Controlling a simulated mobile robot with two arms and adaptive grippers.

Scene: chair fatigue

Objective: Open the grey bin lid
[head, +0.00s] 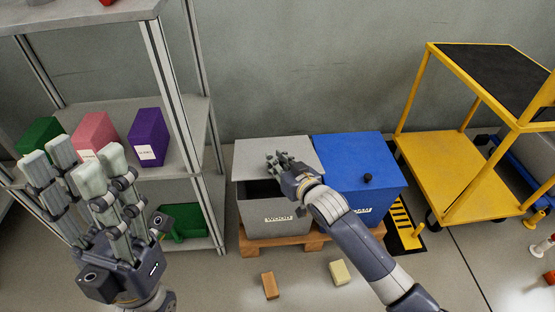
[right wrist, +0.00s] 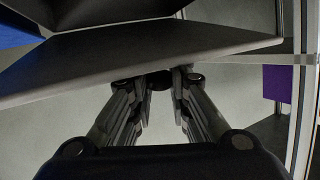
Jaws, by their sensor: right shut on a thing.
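The grey bin (head: 265,214) stands on a wooden pallet, with a label reading WOOD on its front. Its grey lid (head: 255,157) is partly raised at the front, and a dark gap shows beneath it. My right gripper (head: 281,162) is at the lid's front right part, shut on the lid. In the right wrist view the fingers (right wrist: 158,82) meet at the edge of the grey lid (right wrist: 130,65); the exact grip spot is partly hidden. My left gripper (head: 80,160) is open and empty, with fingers upright, in front of the shelf at the left.
A blue bin (head: 355,160) with a black knob stands right beside the grey bin on the pallet (head: 290,238). Grey shelving (head: 170,110) with coloured boxes is at the left. A yellow cart (head: 450,170) is at the right. Two small blocks lie on the floor in front.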

